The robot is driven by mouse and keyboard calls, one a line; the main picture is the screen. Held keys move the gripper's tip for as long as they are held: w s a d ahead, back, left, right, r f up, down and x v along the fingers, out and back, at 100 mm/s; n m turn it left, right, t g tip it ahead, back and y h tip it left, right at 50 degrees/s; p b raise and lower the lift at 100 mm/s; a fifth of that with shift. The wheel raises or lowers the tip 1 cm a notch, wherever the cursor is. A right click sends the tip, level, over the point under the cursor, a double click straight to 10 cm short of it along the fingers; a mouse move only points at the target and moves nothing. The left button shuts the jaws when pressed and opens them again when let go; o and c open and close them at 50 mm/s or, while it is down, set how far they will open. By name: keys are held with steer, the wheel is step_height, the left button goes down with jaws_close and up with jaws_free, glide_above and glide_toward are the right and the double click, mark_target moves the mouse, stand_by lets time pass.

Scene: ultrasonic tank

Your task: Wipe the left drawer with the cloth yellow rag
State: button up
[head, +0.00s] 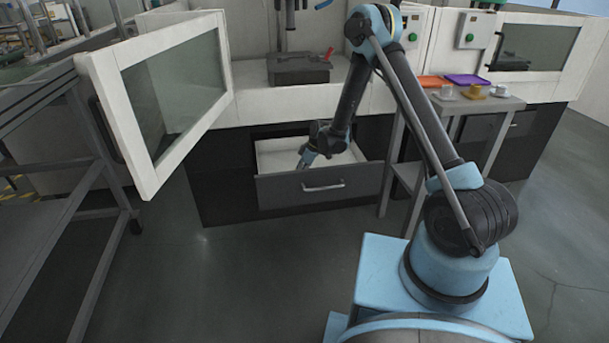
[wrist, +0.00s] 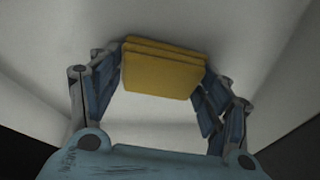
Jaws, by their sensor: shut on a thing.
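My gripper (wrist: 162,85) is shut on the folded yellow rag (wrist: 160,72), which sits between both fingers in the wrist view. The left drawer (head: 275,188) is pulled open below the machine in the head view, with a grey front, a metal handle and a pale interior. My gripper (head: 306,158) reaches down into the drawer, near its front left part. The pale inside of the drawer (wrist: 150,115) fills the wrist view behind the rag. The rag is hidden in the head view. I cannot tell whether the rag touches the drawer bottom.
A white-framed glass door (head: 140,120) stands open at left. A small grey table (head: 460,105) at right holds an orange tray (head: 434,81), a purple tray (head: 467,79) and several small items. A dark metal rack (head: 75,200) stands at far left. The floor before the drawer is clear.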

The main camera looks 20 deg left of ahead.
steer(key=shift+s+a, duration=0.1)
steer(key=shift+a, duration=0.15)
steer(key=shift+r, duration=0.1)
steer(key=shift+r, duration=2.95)
steer(key=shift+r, duration=1.5)
